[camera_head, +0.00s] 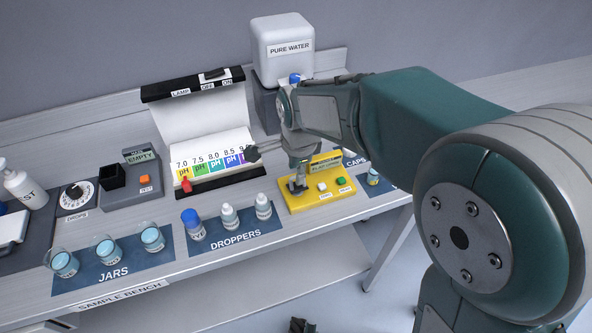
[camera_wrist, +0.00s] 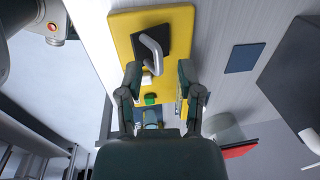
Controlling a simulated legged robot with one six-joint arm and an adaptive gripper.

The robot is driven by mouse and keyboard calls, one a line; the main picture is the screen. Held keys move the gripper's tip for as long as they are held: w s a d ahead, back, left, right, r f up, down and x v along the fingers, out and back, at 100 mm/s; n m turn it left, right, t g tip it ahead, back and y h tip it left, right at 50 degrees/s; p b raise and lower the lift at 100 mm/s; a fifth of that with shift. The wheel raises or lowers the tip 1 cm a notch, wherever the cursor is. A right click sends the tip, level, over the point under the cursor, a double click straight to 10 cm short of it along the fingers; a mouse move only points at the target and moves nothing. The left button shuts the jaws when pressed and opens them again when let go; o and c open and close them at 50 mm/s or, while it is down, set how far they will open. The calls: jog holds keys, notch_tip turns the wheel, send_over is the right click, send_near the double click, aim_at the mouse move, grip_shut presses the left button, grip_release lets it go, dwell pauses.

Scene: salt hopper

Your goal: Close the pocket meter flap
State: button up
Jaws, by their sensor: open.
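The yellow pocket meter (camera_head: 303,202) lies on the bench right of the droppers, with a white button (camera_head: 322,187) and a green button (camera_head: 341,183) on its front. A yellow panel with a label (camera_head: 326,162) stands raised behind the buttons; my arm covers part of it. A dark square with a bent grey handle (camera_wrist: 153,52) sits on the meter, also in the wrist view (camera_wrist: 122,32). My gripper (camera_wrist: 160,72) is open above the meter, its fingers apart around the button area. I see nothing held. Whether a finger touches the panel I cannot tell.
The pH chart (camera_head: 215,165) under the lamp stands left of the meter, and the PURE WATER tank (camera_head: 283,50) stands behind it. Dropper bottles (camera_head: 229,217) and jars (camera_head: 108,250) line the front. The caps mat (camera_head: 372,190) lies close on the right.

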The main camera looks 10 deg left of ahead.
aim_at(297, 187)
jog(key=shift+f, duration=0.4)
grip_shut()
jog(key=shift+s+d+f+t+y, duration=0.25)
jog(key=shift+s+t+y, duration=0.15)
jog(key=shift+t, duration=0.25)
jog(key=shift+s+d+f+t+y, duration=0.15)
jog(key=shift+s+f+t+y, duration=0.2)
jog(key=shift+t, duration=0.3)
jog(key=shift+s+d+f+t+y, duration=0.1)
jog(key=shift+s+t+y, duration=0.05)
jog(key=shift+t+y, duration=0.3)
jog(key=shift+s+d+f+t+y, duration=0.1)
jog(key=shift+s+t+y, duration=0.1)
jog(key=shift+t, duration=0.35)
